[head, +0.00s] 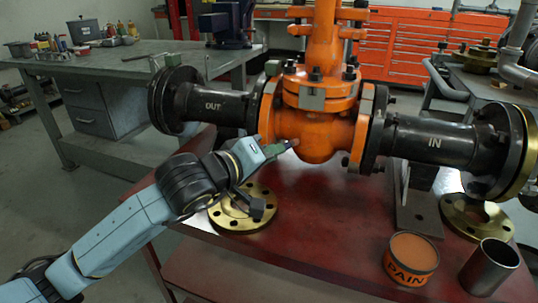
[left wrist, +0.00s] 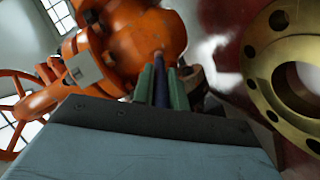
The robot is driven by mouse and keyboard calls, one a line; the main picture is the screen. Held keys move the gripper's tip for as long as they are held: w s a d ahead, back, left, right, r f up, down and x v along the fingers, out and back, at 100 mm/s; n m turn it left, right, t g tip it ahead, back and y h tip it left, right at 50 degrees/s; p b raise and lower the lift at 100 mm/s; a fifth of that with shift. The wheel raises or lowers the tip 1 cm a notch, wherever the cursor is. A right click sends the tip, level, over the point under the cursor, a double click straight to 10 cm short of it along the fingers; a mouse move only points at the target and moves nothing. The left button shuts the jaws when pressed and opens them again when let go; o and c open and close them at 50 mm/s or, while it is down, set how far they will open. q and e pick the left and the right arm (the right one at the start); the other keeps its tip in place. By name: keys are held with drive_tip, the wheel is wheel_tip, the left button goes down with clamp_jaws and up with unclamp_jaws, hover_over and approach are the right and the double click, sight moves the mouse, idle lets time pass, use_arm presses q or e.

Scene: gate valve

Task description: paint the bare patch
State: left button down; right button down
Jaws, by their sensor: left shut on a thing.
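The orange gate valve (head: 325,128) stands over the red table, between black pipes marked OUT and IN. My left gripper (head: 279,149) is at the lower left of its body, shut on a thin brush (head: 293,143). In the left wrist view the brush (left wrist: 159,70) stands between the green fingers (left wrist: 160,88), its tip pointing at the valve body (left wrist: 145,38). I cannot tell whether the tip touches the valve. No bare patch can be made out. The open paint can (head: 411,262) holds orange paint, at the table's front right. My right gripper is not in view.
A steel cup (head: 489,268) stands right of the paint can. A brass flange (head: 242,211) lies below my left arm, and another (head: 477,217) lies at the right. The middle of the red table (head: 325,215) is clear. A grey workbench (head: 130,62) stands behind at left.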

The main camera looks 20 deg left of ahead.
use_arm(q)
drive_tip(key=d+p, duration=0.7)
drive_tip(key=p, duration=0.3)
drive_tip(key=shift+s+a+p, duration=0.2)
drive_tip(key=shift+a+p, duration=0.05)
drive_tip(key=shift+a, duration=1.55)
drive_tip(key=shift+s+a+p, duration=0.15)
drive_tip(key=shift+a+p, duration=0.1)
drive_tip(key=shift+a, duration=1.5)
